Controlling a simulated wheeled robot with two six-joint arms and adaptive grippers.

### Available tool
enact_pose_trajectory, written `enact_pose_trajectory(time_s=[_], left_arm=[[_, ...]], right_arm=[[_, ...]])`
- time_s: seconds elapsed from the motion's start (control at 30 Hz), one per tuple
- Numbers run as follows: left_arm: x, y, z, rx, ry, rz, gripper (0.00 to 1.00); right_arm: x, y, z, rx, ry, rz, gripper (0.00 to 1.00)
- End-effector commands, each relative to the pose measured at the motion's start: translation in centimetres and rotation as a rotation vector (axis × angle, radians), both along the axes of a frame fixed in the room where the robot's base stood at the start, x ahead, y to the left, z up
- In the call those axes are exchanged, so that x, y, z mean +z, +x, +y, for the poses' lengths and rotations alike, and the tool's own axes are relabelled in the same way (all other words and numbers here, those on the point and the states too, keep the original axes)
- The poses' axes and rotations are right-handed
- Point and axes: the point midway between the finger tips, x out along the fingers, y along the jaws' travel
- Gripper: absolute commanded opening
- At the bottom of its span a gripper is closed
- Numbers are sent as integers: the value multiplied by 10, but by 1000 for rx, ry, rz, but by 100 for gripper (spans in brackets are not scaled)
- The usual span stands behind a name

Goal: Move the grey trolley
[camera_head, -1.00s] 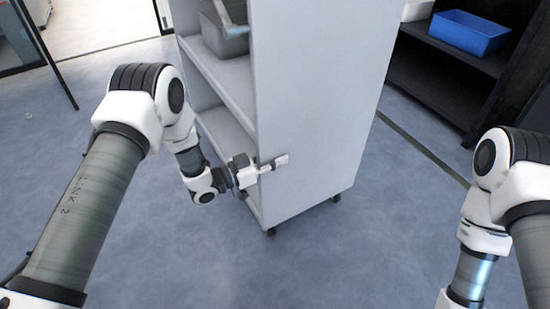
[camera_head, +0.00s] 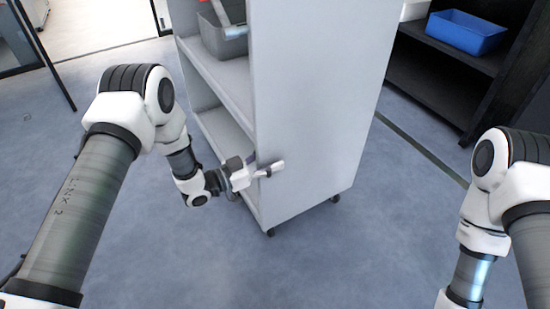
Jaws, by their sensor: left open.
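The grey trolley (camera_head: 322,105) stands upright on small castors in the middle of the head view, its flat side panel facing me and its open shelves facing left. My left gripper (camera_head: 268,170) is at the near front edge of that panel, low down. Its fingers are open, and one finger shows in front of the panel; the other is partly hidden. I cannot tell whether it touches the panel. My right arm (camera_head: 485,215) is at the right edge, and its gripper is out of the picture.
A grey bin (camera_head: 225,42) sits on the trolley's upper shelf. A dark shelf unit (camera_head: 440,85) with a blue bin (camera_head: 466,32) stands at the right. A glass door frame (camera_head: 40,55) is at the far left. The blue-grey floor (camera_head: 330,270) in front is clear.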

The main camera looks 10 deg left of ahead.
Motion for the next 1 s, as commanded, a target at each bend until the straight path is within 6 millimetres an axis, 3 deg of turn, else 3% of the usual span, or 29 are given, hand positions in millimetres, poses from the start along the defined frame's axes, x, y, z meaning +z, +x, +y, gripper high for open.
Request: enact_pose_trajectory(time_s=[0.4,0.6,1.0], left_arm=[[0,-59,69,5,-3,3,48],[0,-69,78,1,-1,2,48],[0,-69,78,0,-1,1,48]], right_arm=[[0,0,0,0,0,0,0],[0,0,0,0,0,0,0],[0,0,0,0,0,0,0]])
